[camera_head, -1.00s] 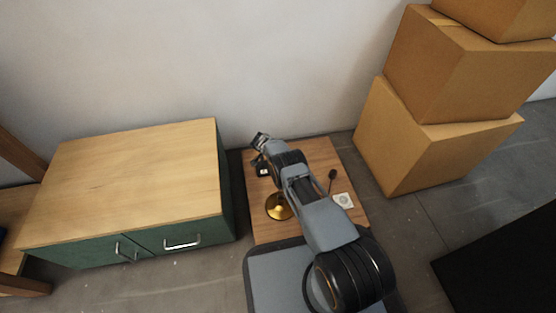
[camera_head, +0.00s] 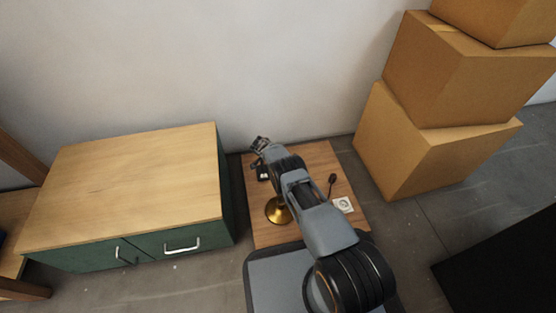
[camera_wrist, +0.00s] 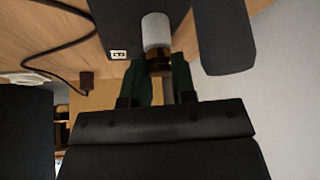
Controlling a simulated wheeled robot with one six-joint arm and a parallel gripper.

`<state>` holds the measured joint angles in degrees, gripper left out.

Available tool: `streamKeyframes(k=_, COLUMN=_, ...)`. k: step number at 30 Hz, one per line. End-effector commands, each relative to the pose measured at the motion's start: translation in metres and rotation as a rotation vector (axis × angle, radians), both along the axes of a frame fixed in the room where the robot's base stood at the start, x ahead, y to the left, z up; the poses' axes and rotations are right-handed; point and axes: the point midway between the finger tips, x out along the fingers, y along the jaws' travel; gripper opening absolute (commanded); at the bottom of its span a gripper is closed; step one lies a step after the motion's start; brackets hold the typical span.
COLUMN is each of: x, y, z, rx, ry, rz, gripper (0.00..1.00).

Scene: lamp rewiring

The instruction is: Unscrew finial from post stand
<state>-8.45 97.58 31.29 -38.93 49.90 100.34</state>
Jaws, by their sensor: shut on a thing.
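My gripper (camera_wrist: 160,74) shows in the wrist view with its two dark green fingers shut on a small brass piece, likely the finial (camera_wrist: 158,63). A pale, whitish cylinder (camera_wrist: 156,30) adjoins the brass piece; I cannot tell whether it is part of the post stand. In the head view my gripper (camera_head: 261,144) is small at the far end of my arm, over the back of a low wooden board. A round brass base (camera_head: 278,212) on the board is partly hidden by my arm. The finial is not discernible in the head view.
A black box with a small pale socket (camera_wrist: 118,54) is near the fingers. A dark cable with a plug (camera_wrist: 86,76) lies at left. In the head view, a white plate (camera_head: 343,205) is on the board (camera_head: 320,150). A green cabinet (camera_head: 130,185) is left; cardboard boxes (camera_head: 440,150) are right.

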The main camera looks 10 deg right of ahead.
Motion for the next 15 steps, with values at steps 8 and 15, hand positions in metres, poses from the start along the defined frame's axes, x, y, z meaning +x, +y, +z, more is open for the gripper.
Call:
streamKeyframes(k=8, x=-0.004, y=-0.0029, z=0.0093, rx=0.002, ry=0.005, rz=0.356, gripper=0.0)
streamKeyframes(k=15, x=-0.0037, y=-0.0037, z=0.0023, rx=0.001, ry=0.002, rz=0.646, gripper=0.0)
